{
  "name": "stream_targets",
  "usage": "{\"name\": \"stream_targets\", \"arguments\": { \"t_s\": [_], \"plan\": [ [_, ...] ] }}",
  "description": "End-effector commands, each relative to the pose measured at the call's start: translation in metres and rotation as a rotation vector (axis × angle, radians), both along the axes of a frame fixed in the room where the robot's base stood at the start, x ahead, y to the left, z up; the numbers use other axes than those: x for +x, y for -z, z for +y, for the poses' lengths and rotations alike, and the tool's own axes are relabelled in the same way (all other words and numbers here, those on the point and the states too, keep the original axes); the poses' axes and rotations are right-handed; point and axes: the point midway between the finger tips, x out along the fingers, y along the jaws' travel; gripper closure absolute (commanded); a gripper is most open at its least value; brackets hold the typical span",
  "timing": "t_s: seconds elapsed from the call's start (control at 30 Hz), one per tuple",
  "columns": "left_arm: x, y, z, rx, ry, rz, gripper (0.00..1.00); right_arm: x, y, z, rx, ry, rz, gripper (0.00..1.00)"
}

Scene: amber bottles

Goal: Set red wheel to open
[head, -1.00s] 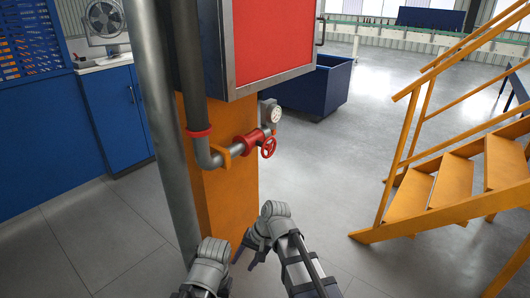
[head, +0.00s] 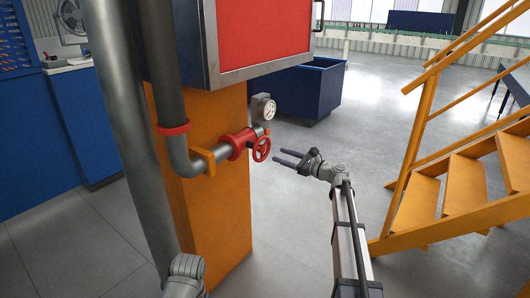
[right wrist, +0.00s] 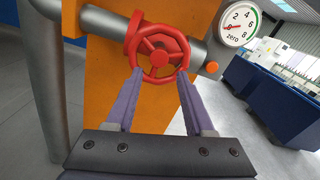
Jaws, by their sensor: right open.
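The red wheel (head: 261,149) sits on a red valve body (head: 239,142) on a grey pipe, in front of an orange column. In the right wrist view the wheel (right wrist: 159,54) faces me, just beyond my fingertips. My right gripper (head: 286,157) is open and empty, a short way to the right of the wheel, its two fingers pointing at it. In the right wrist view the fingers (right wrist: 158,78) stand apart, in line with the wheel's lower left and right sides. Only part of my left arm shows at the bottom; its gripper is out of view.
A round gauge (right wrist: 238,24) is beside the valve and reads near zero. A red-fronted cabinet (head: 262,32) hangs above. Orange stairs (head: 450,190) stand at the right. A blue bin (head: 312,87) stands behind. The floor between column and stairs is clear.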

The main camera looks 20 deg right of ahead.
Motion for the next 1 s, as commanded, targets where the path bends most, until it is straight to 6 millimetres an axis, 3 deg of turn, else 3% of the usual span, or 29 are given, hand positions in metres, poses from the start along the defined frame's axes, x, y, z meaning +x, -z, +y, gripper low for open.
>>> {"name": "stream_targets", "arguments": {
  "t_s": [0.53, 0.87, 1.0],
  "plan": [
    [0.0, 0.0, 0.0, 0.0, 0.0, 0.0, 0.5, 0.055, 0.0, 0.043, -0.004, -0.004, 0.0, 0.46],
    [0.0, 0.0, 0.0, 0.0, 0.0, 0.0, 0.5, 0.06, 0.0, 0.048, -0.003, -0.003, 0.0, 0.46],
    [0.0, 0.0, 0.0, 0.0, 0.0, 0.0, 0.5, 0.06, 0.0, 0.048, -0.003, -0.003, 0.0, 0.61]
  ]
}}
